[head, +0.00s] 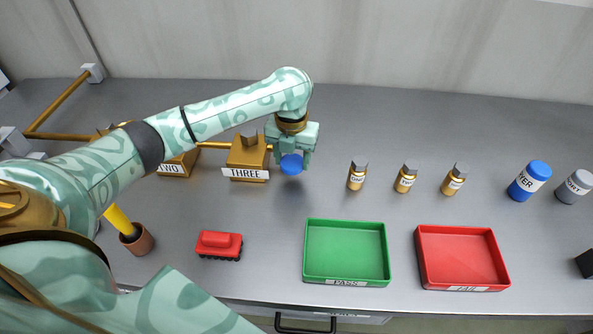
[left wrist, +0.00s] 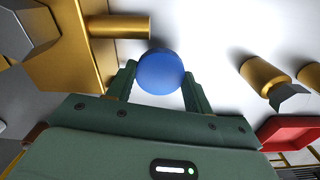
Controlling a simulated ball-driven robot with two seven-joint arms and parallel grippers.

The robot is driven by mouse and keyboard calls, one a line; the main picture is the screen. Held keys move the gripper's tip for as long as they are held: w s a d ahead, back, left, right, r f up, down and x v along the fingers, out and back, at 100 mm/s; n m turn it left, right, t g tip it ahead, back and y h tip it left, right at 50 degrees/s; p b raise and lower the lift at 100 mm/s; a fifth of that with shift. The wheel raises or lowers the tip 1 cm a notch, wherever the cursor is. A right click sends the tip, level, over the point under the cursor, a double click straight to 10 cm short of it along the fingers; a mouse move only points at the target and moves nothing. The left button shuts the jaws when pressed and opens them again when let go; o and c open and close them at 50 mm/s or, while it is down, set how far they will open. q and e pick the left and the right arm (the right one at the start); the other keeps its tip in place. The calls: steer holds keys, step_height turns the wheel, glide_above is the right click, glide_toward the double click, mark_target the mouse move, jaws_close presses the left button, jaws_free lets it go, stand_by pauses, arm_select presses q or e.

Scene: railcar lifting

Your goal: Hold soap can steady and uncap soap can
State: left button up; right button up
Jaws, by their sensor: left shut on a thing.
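My left gripper (head: 291,158) points down beside the block labelled THREE and is shut on a round blue piece (head: 291,165). In the left wrist view the blue piece (left wrist: 160,71) shows as a smooth disc between the two fingers. No can body shows below it, and I cannot tell whether it is a cap alone. No label reading soap is legible. My right gripper is not in view.
The gold THREE block (head: 247,158) is left of my gripper. Several small gold bottles, including one (head: 357,176), stand to the right. A green PASS tray (head: 346,250), a red FAIL tray (head: 462,257) and a red railcar (head: 219,245) are in front.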

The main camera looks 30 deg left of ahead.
mark_target(296, 160)
arm_select(q)
steer(key=shift+w+d+f, duration=0.15)
steer(key=shift+w+f, duration=0.05)
steer(key=shift+f, duration=0.1)
steer(key=f+b, duration=0.1)
steer(key=f, duration=0.1)
steer(key=f+b, duration=0.1)
steer(key=shift+w+d+f, duration=0.1)
steer(key=shift+w+f, duration=0.1)
steer(key=shift+f, duration=0.2)
steer(key=shift+r, duration=0.15)
steer(key=o, duration=1.1)
